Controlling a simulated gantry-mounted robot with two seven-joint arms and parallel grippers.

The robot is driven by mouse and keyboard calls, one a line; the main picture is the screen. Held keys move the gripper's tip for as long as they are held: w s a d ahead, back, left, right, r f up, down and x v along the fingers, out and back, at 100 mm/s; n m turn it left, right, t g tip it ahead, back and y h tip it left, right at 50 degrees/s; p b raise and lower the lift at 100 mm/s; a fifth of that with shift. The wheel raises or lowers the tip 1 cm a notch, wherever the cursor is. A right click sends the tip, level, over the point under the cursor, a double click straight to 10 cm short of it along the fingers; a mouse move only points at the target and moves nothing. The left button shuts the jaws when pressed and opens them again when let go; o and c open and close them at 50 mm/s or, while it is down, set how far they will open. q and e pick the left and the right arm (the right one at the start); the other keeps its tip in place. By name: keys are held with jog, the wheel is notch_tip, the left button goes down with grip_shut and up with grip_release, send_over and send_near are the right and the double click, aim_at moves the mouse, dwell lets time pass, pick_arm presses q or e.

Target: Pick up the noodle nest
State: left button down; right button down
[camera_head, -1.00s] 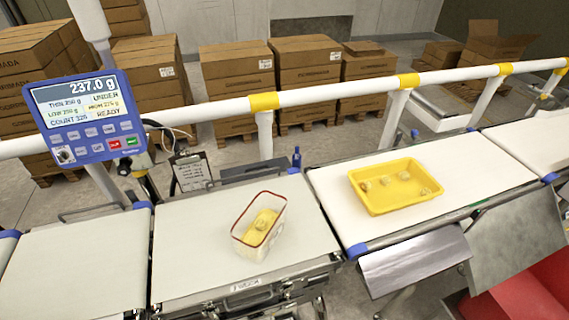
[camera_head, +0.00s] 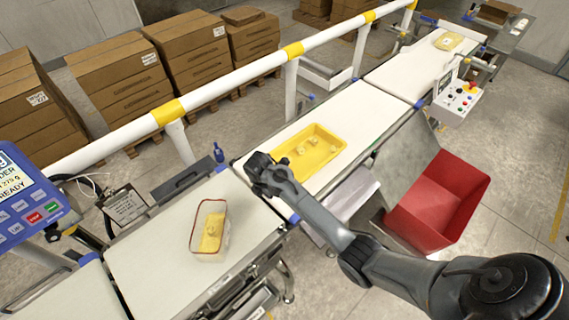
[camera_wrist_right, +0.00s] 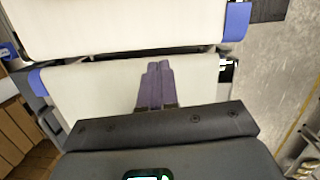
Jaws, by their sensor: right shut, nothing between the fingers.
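A clear container with a red rim (camera_head: 196,240) stands on the nearer left belt. It holds yellow contents with a nest (camera_head: 218,235) on top. My right gripper (camera_head: 258,165) is beside the tray's left end, near the gap between the two belts. Its fingertips are hidden in the head view. In the wrist view its purple-grey fingers (camera_wrist_right: 158,75) are together and empty above a white belt; no nest shows there. My left gripper is not in view.
A white guard rail (camera_head: 235,78) with yellow bands runs behind the belts. A red bin (camera_head: 435,205) stands at the right, below a metal chute. A blue weigher display (camera_head: 25,195) is at the left edge.

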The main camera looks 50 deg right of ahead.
jog(key=shift+w+d+r+n, duration=0.25)
jog(key=shift+w+d+n, duration=0.1)
jog(key=shift+w+d, duration=0.2)
jog(key=shift+w+d+r+n, duration=0.2)
jog(key=shift+w+d+n, duration=0.15)
jog(key=shift+w+d, duration=0.15)
jog(key=d, duration=0.3)
jog(key=w+d, duration=0.1)
jog(key=d, duration=0.6)
jog(key=shift+w+d, duration=0.25)
jog(key=shift+d, duration=0.1)
jog(key=shift+f, duration=0.9)
